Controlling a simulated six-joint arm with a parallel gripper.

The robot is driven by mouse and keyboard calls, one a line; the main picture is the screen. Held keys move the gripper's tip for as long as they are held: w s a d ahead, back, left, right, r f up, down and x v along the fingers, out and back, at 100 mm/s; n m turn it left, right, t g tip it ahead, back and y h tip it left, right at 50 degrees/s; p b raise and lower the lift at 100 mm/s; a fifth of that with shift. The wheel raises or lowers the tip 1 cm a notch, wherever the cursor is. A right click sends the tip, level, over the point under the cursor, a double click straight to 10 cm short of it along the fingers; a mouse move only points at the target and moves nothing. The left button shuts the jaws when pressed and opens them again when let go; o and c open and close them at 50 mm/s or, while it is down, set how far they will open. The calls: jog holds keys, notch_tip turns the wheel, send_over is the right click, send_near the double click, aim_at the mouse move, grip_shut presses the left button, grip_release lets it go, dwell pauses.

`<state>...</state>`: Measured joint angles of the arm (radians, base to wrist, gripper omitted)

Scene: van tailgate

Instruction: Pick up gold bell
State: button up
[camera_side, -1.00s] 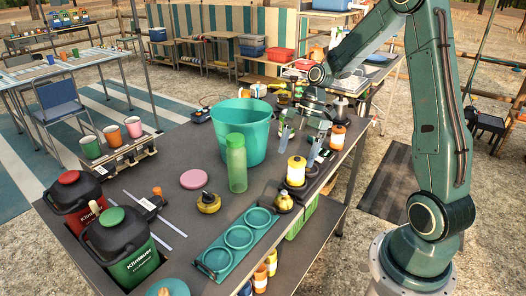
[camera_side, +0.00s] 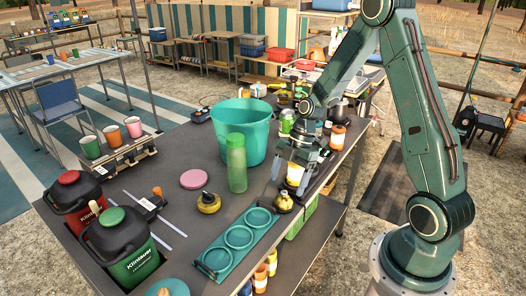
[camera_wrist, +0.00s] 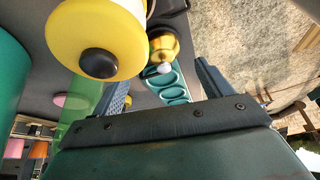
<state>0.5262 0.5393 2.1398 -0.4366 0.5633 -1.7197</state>
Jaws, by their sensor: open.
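The gold bell (camera_side: 284,203) stands on the dark tabletop near its right edge, beside the teal tray. It is small and round with a knob on top. In the wrist view the bell (camera_wrist: 163,44) shows ahead, between the lines of my fingers, with a pale knob. My gripper (camera_side: 289,188) is open, pointing down, just behind and above the bell in the side view. It looks empty; its fingers (camera_wrist: 163,82) flank a clear gap in the wrist view. I see no contact with the bell.
A yellow-and-white canister (camera_side: 294,173) is close beside my fingers and looms large in the wrist view (camera_wrist: 75,35). The table edge is to the right.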

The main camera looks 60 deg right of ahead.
aim_at(285, 191)
jog(key=shift+x, duration=2.55)
jog(key=shift+s, duration=0.2)
jog(key=c, duration=1.2)
jog(key=shift+o, duration=0.2)
jog(key=shift+r, duration=0.1)
notch_tip(285, 191, up, 20)
